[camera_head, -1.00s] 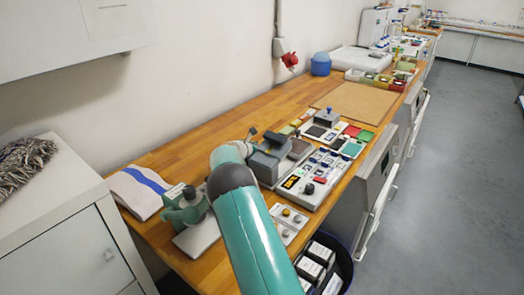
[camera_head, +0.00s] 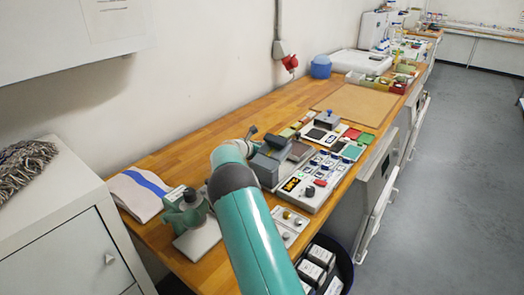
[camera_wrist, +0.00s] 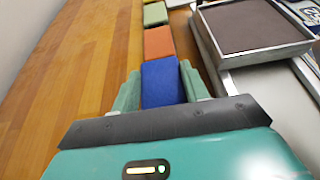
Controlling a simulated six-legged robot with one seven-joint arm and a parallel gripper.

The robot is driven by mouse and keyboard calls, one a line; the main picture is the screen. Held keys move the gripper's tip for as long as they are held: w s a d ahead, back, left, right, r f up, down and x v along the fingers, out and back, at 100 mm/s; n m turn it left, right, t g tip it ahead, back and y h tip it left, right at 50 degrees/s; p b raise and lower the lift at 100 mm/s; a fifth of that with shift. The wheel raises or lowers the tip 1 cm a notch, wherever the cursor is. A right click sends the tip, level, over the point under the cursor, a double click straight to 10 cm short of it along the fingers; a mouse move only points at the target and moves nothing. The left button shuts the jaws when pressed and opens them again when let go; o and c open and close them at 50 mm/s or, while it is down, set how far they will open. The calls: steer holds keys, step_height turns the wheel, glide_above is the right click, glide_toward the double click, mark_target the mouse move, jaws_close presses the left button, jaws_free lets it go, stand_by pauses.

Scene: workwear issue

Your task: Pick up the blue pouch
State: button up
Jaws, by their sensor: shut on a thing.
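The blue pouch (camera_wrist: 162,84) is a small blue block-like thing in the wrist view. It lies between the two pale green fingers of my gripper (camera_wrist: 161,88), which are shut on its left and right sides. Its near end is hidden by the gripper body. An orange pouch (camera_wrist: 158,42) lies just beyond it in the same row, and a green one (camera_wrist: 155,14) lies further off. In the head view my arm covers the area, and I cannot make out the blue pouch or the fingertips there.
A grey-rimmed tray with a dark inside (camera_wrist: 249,52) stands close to the right of the row. Bare wooden bench (camera_wrist: 75,75) lies to the left.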

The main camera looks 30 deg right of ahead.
step_height(320, 180, up, 16)
steer(key=shift+r, duration=0.15)
